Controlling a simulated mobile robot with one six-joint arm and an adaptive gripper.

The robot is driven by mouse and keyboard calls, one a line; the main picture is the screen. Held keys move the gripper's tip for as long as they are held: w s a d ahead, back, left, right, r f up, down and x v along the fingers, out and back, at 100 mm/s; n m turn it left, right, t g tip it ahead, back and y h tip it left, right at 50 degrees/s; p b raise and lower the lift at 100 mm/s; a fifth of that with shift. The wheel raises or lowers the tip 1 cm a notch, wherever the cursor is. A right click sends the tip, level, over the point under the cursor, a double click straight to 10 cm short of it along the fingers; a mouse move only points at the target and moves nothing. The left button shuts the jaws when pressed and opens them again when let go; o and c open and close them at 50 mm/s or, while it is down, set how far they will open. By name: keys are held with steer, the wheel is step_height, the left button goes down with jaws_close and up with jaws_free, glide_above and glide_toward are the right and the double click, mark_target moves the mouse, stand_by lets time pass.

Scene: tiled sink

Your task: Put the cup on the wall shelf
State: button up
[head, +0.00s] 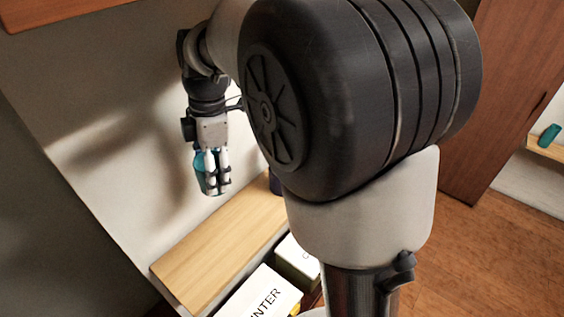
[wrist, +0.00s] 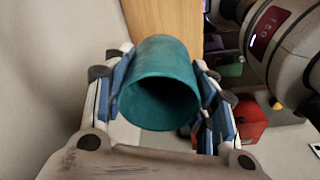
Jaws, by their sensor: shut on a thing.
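My gripper (head: 217,187) points down in the head view, with its fingers shut on a teal cup (head: 201,172). In the wrist view the cup (wrist: 157,62) sits between the blue finger pads, its round opening facing the camera. The cup is held in the air in front of the pale wall, above and to the left of a light wooden board (head: 205,258). A reddish-brown board (head: 60,9), perhaps a wall shelf, shows at the top left edge, higher than my gripper. I cannot tell which board is the wall shelf.
White lettered boxes (head: 262,293) stand beside and below the light board. A dark object (head: 275,183) stands at its far end. A red object (wrist: 251,121) shows in the wrist view. Another teal object (head: 549,135) lies on a ledge far right. The light board's near part is clear.

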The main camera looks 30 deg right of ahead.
steer(key=shift+w, duration=0.1)
steer(key=f+b, duration=0.1)
steer(key=f, duration=0.5)
steer(key=f+b, duration=0.1)
steer(key=f, duration=0.6)
steer(key=f+b, duration=0.1)
steer(key=f, duration=0.6)
steer(key=shift+s, duration=0.25)
steer(key=shift+f, duration=0.2)
steer(key=o, duration=1)
steer(key=shift+r, duration=0.1)
steer(key=shift+o, duration=0.2)
